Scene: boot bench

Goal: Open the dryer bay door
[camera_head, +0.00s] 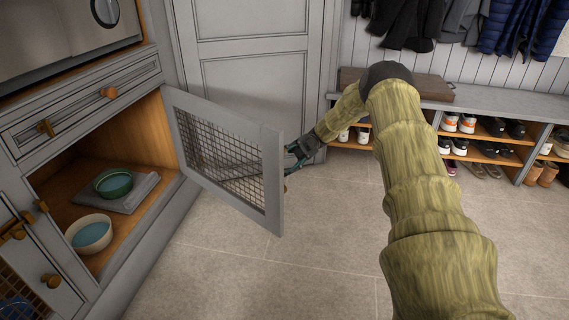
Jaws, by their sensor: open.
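A grey framed door (273,183) with a wire mesh panel stands swung out from the low cabinet at left, hinged on its right side. The wood-lined bay (68,180) behind it is exposed. I cannot tell from any label whether this is the dryer bay. My gripper (292,158) is at the free edge of this door, on its far side, partly hidden by the frame and mesh. Its jaws are open. I cannot tell whether they touch the door.
A green bowl (114,183) on a grey mat and a cream bowl (90,233) sit in the bay. A drawer (80,100) is above it. A bench (490,104) with shoes below and coats above stands at the back right. The tiled floor (270,275) is clear.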

